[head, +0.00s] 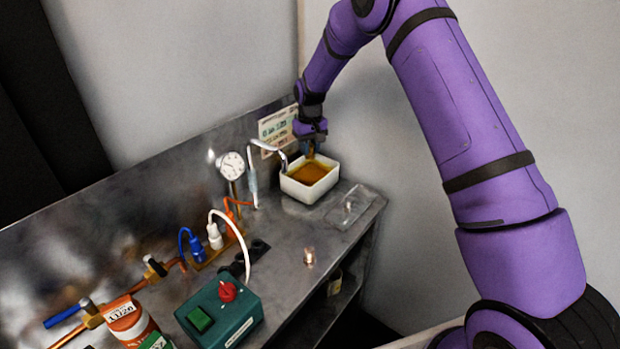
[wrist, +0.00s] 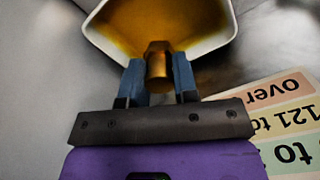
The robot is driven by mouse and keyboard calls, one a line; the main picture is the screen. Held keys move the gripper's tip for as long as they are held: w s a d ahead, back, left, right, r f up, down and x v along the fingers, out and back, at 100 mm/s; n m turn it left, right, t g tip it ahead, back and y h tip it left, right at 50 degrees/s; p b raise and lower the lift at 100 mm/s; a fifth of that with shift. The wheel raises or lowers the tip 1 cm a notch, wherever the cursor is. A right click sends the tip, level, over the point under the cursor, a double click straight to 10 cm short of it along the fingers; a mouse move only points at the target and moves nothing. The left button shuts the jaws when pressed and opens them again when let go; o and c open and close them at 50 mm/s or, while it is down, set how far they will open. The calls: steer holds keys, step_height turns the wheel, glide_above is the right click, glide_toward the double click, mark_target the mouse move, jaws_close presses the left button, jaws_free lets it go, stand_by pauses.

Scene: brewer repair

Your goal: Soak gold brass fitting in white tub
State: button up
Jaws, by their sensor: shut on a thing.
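The white tub (head: 287,185) stands at the back right of the metal bench and holds amber liquid. In the wrist view the tub's white rim (wrist: 236,40) shows at the top. My gripper (head: 311,148) is over the back part of the tub, pointing down. In the wrist view my gripper (wrist: 160,78) has its two blue fingers shut on the gold brass fitting (wrist: 157,66). The fitting is in front of the amber liquid in that view. I cannot tell whether its far end touches the liquid.
A printed chart (head: 277,130) is on the back wall behind the tub. A pressure gauge (head: 231,166), white and blue connectors and a green box (head: 219,312) with a red knob stand to the left. A clear tray (head: 351,204) lies right of the tub. A small metal part (head: 309,256) stands near the front edge.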

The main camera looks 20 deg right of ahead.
steer(key=shift+r, duration=2)
